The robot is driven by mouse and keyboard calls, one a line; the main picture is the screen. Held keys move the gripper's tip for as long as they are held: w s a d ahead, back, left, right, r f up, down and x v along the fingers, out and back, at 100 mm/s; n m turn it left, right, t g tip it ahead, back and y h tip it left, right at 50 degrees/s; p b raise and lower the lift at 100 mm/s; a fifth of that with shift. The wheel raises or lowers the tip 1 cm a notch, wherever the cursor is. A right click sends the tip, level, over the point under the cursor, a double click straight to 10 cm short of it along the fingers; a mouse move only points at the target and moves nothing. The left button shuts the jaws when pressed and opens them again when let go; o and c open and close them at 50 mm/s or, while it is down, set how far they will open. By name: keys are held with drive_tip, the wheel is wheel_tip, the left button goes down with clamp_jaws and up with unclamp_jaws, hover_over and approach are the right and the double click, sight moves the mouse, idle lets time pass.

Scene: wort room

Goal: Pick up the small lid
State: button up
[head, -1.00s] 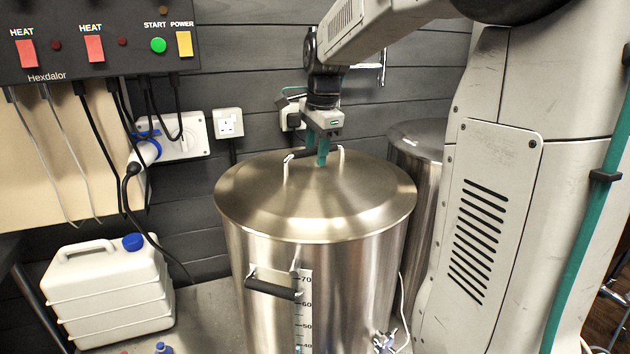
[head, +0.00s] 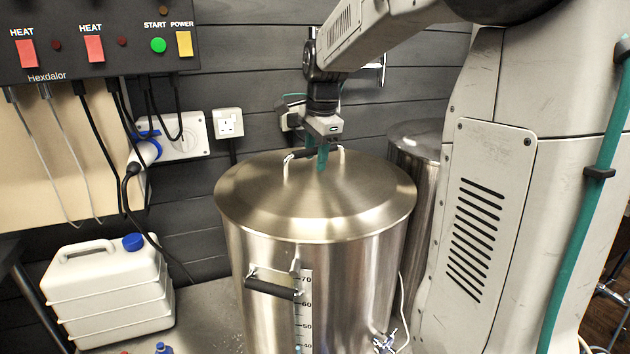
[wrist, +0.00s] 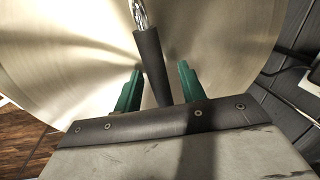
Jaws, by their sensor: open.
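A round brushed-steel lid (head: 340,205) lies on the front steel pot. Its handle (head: 322,152) is a black grip on bright metal posts and stands up from the lid's top. I cannot tell by size whether this is the small lid. My gripper (head: 321,160) points down at the handle with its green fingers open. In the wrist view the black handle grip (wrist: 150,62) runs between the two fingers of my gripper (wrist: 159,86), with a gap on each side. The lid (wrist: 85,50) fills much of that view behind them.
The front pot (head: 345,285) has a side handle and a scale strip. A second lidded pot (head: 418,150) stands close behind at right. A control panel (head: 100,40) and sockets (head: 228,123) are on the dark wall.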

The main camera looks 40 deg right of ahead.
clamp_jaws()
drive_tip(key=shift+r, duration=0.2)
